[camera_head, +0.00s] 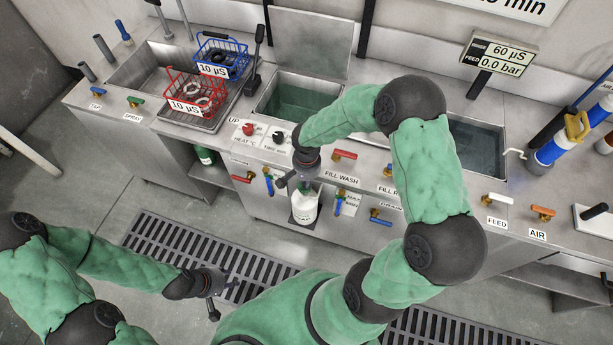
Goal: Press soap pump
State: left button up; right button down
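A white bottle (304,208) with a printed label stands upright low at the front of the sink counter; I take it to be the soap pump bottle. My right gripper (300,184) points down right above it and hides its top, so I cannot tell whether it touches the pump head or whether its fingers are apart. My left gripper (226,297) is low at the left over the floor grate, far from the bottle, its fingers spread and empty.
The steel counter (225,135) holds a red basket (193,92), a blue basket (222,57) and water-filled basins. Coloured valve handles, including a blue one (339,204), stick out near the bottle. A dark green bottle (205,155) stands on a lower shelf. A floor grate (170,240) runs along the front.

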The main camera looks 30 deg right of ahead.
jog(key=shift+f, duration=0.15)
notch_tip(320, 180, down, 3)
jog(key=b, duration=0.3)
pick_arm(q)
notch_tip(320, 180, down, 3)
jog(key=shift+f, duration=0.1)
pick_arm(e)
jog(key=shift+a, duration=0.1)
jog(key=shift+s, duration=0.1)
jog(key=shift+r+p, duration=0.3)
jog(key=shift+r, duration=0.2)
notch_tip(320, 180, up, 5)
jog(key=shift+f+p, duration=0.2)
jog(key=shift+p, duration=0.95)
pick_arm(q)
jog(key=r, duration=0.1)
jog(key=r+p, duration=0.1)
jog(key=r, duration=0.1)
jog(key=s+a+r, duration=0.1)
jog(key=shift+s+r, duration=0.1)
jog(key=shift+r, duration=0.15)
pick_arm(e)
notch_tip(320, 180, up, 9)
jog(key=shift+f, duration=0.15)
